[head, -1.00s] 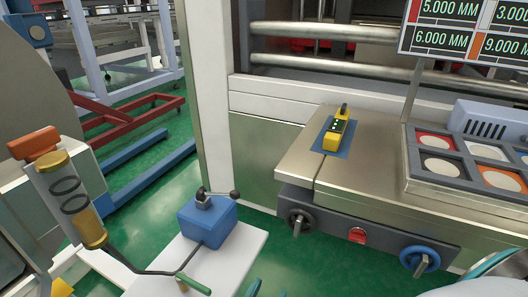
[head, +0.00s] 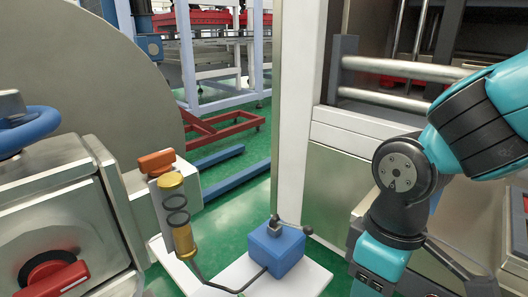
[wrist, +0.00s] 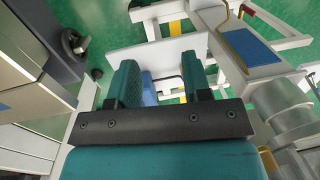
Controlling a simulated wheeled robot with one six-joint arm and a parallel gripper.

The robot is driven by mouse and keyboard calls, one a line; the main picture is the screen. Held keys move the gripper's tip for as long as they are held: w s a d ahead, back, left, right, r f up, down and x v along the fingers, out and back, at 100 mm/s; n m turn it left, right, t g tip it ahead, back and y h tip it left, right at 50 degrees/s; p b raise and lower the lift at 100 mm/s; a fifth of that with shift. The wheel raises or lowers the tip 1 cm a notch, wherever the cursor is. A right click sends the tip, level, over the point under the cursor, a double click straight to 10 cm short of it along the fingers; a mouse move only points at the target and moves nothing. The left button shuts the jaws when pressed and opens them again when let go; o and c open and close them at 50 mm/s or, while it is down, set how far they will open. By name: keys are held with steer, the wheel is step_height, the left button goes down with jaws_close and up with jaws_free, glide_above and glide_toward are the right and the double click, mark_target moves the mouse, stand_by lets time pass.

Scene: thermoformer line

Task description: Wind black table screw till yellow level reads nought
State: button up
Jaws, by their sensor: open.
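In the wrist view my gripper (wrist: 158,72) is open, with nothing held between its two teal fingers. A black hand knob (wrist: 74,42), which looks like the table screw, shows on the grey table's side at upper left, apart from the fingers. In the head view my teal arm covers the right side, where the table stands, and I cannot see the knob there. The yellow level is not visible in either current view, so its reading cannot be told.
A blue box (head: 276,248) with a small metal lever sits on a white shelf low in the middle. A yellow cylinder (head: 175,215) with a cable stands left of it. A red knob (head: 52,277) and a blue handwheel (head: 28,132) are at left. Green floor lies beyond.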

steer(key=s+r+m+t+y, duration=0.1)
steer(key=s+r+m+y, duration=0.1)
steer(key=r, duration=0.5)
steer(key=shift+s+y, duration=0.8)
steer(key=shift+s, duration=0.1)
steer(key=shift+d, duration=0.1)
stand_by(0.4)
